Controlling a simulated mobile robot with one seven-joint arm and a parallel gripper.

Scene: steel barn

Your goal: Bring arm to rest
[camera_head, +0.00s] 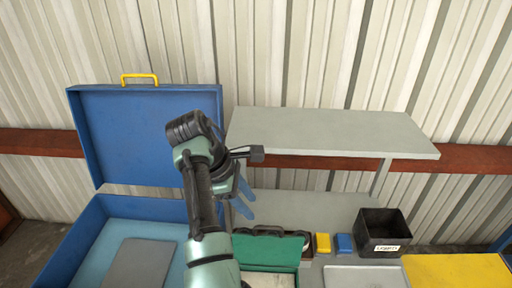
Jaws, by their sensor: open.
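My arm rises from the bottom middle of the head view, and my gripper (241,200) hangs at its end with its blue fingers pointing down and to the right. The gripper is open, and I see nothing between its fingers. It is above the gap between a large open blue case (145,135) on the left and a smaller green case (262,249) below it. Part of the gripper is hidden behind my own wrist.
A grey shelf (330,131) stands behind and right of my gripper. A black labelled bin (383,232), a yellow block (323,243) and a blue block (344,244) stand below it. A yellow surface (458,271) is at lower right. A corrugated wall (300,50) closes the back.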

